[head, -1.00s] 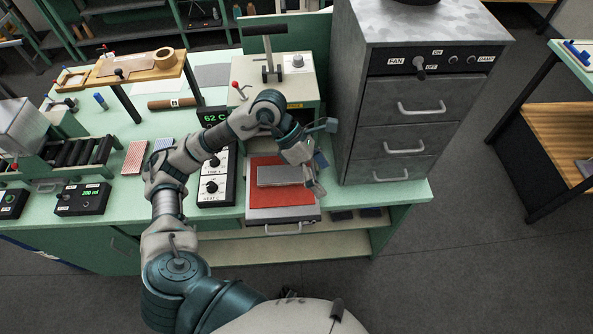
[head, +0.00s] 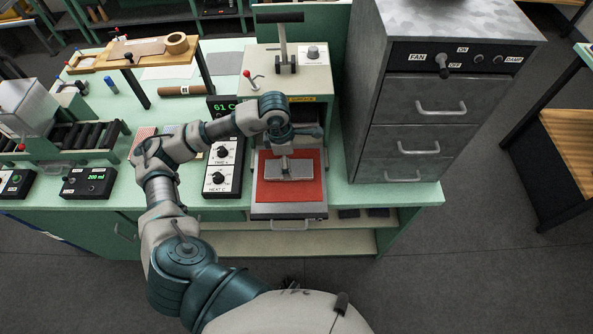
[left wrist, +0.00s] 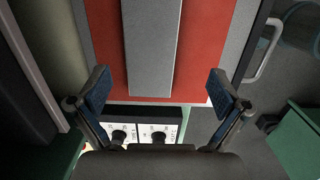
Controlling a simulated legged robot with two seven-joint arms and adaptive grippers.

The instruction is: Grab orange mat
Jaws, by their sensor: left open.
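The orange mat (head: 308,192), more red-orange in colour, lies flat on the pulled-out tray (head: 290,211) of the press. A grey metal plate (head: 308,166) lies on its middle. My left gripper (head: 285,168) is above the mat and hides part of the plate in the head view. In the left wrist view the mat (left wrist: 208,45) and plate (left wrist: 150,45) run away from the gripper (left wrist: 160,90). Its blue-padded fingers are open and empty, spread on either side near the mat's close end. Contact with the mat cannot be told. My right gripper is not in view.
The press (head: 315,85) stands behind the tray. A control box with two dials (head: 222,165) is close on the left, and a grey drawer cabinet (head: 425,105) rises on the right.

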